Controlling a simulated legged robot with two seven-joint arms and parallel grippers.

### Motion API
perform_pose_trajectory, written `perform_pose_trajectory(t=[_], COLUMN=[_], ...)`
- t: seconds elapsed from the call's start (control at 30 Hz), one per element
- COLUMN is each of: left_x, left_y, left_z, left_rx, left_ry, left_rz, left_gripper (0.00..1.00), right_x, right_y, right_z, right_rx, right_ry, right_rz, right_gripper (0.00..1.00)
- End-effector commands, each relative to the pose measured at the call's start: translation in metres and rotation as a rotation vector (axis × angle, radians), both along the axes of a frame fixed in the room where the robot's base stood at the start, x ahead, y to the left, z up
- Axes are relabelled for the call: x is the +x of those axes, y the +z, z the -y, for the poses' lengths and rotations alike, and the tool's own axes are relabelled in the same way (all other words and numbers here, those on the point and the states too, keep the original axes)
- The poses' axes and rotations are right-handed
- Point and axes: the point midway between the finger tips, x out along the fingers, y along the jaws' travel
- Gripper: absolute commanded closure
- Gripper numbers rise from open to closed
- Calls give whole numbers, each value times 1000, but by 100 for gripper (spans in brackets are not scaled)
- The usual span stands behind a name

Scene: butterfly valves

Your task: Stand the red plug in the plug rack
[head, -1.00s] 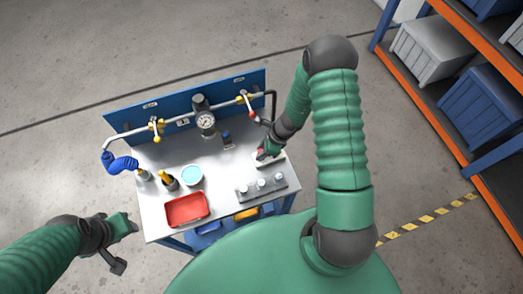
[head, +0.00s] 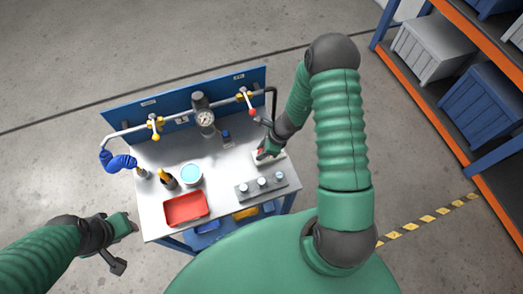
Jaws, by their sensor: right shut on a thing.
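My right gripper (head: 264,155) is at the right part of the bench top, shut on a small red thing (head: 261,153), which looks like the red plug. The fingers hide most of it. A pale low block (head: 274,160) lies right under and beside this gripper; I cannot tell whether the plug touches it, or whether this block is the plug rack. A grey block (head: 250,192) with several pale round pieces on it stands in front. My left gripper (head: 133,223) is off the bench's left front corner, away from these things; its jaw opening is unclear.
A red tray (head: 187,221) and a light-blue-topped round container (head: 191,174) stand on the left of the bench (head: 152,207). A dark holder with a yellow-handled tool (head: 166,178) is beside them. Behind runs a pipe with a gauge (head: 206,119), yellow valve (head: 155,127) and red-tipped valve (head: 249,108).

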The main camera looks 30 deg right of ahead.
Motion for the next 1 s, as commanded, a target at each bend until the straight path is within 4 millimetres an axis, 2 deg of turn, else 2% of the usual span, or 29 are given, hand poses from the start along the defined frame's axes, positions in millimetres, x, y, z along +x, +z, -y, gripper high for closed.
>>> perform_pose_trajectory(t=[1.0], left_x=[0], left_y=[-6], left_z=[0], left_rx=[0], left_ry=[0], left_rz=[0], left_gripper=[64], right_x=[0], right_y=[-5], right_z=[0], right_rx=[0], right_ry=[0], right_rz=[0], right_gripper=[100])
